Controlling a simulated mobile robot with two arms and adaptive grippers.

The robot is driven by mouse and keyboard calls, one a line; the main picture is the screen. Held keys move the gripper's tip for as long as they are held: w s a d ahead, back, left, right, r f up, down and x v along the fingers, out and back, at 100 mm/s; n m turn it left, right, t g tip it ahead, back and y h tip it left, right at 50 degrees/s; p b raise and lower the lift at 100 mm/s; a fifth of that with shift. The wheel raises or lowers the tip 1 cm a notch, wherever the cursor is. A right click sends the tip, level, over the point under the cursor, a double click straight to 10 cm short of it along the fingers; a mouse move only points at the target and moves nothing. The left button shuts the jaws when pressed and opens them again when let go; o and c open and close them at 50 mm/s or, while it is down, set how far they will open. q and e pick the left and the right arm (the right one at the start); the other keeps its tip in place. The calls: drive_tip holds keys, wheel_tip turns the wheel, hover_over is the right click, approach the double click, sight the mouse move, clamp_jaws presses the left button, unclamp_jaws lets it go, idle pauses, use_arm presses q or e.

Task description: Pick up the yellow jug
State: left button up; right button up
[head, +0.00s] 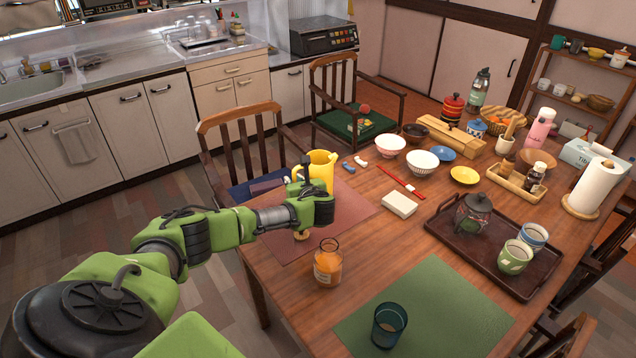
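The yellow jug (322,166) stands upright towards the far left of the wooden table, on or just behind the reddish-brown placemat (345,213). My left gripper (306,178) is at the near-left side of the jug and overlaps its lower part in this view. Dark finger parts show against the jug's left side. The wrist hides the jug's base and most of the fingers, so I cannot tell whether they touch it or are closed. My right gripper is not in view.
An orange-filled jar (328,264) stands close in front of my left wrist. A blue glass (388,325) is on the green mat (440,310). Bowls (421,163), a white box (399,204) and a dark tray (462,247) lie to the right. Chairs (240,125) stand behind the table.

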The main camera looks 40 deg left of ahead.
use_arm(q)
clamp_jaws()
drive_tip(key=shift+r, duration=0.1)
drive_tip(key=shift+r, duration=0.1)
